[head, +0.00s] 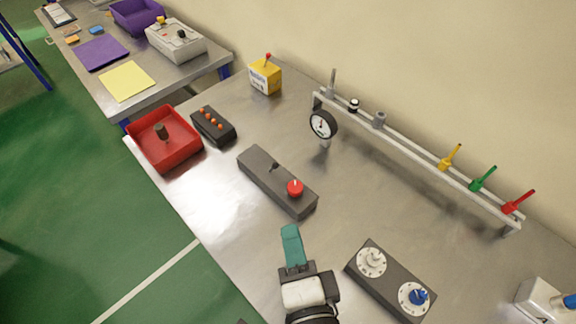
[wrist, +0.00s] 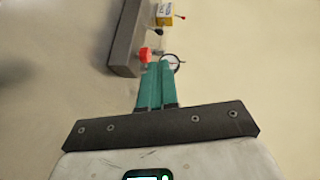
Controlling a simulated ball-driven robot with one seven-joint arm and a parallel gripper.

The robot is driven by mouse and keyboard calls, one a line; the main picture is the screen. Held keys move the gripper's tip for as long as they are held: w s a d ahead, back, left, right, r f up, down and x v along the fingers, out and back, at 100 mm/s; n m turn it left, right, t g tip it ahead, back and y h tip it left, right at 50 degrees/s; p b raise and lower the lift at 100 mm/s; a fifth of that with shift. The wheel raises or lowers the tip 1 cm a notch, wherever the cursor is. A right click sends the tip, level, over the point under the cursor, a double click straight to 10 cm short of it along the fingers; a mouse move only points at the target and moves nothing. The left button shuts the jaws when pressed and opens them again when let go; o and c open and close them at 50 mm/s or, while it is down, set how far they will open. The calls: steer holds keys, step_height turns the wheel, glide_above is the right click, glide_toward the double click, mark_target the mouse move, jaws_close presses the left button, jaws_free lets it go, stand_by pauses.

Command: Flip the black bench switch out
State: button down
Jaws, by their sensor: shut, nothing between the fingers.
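A long dark grey box (head: 262,178) lies on the metal bench in the middle of the head view. A small black switch lever (head: 273,166) stands on its top near the middle, and a red knob (head: 295,187) sits at its near end. My gripper (head: 291,229) is shut and empty, with teal fingers together, just short of the box's near end. In the wrist view the fingertips (wrist: 161,65) appear beside the red knob (wrist: 145,54). The box (wrist: 126,40) runs up from there, and a small dark lever (wrist: 157,31) shows beyond the knob.
A dark box with two dials (head: 391,282) lies right of my gripper. A rail (head: 410,150) with a gauge (head: 323,124) and coloured levers runs along the wall. A red tray (head: 165,165), orange-button box (head: 213,126) and yellow switch box (head: 265,77) stand farther back.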

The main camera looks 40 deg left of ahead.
steer(key=p, duration=0.2)
glide_toward(273, 169)
steer(key=w+a, duration=0.4)
steer(key=shift+a+r, duration=0.15)
steer(key=shift+r, duration=0.05)
stand_by(0.3)
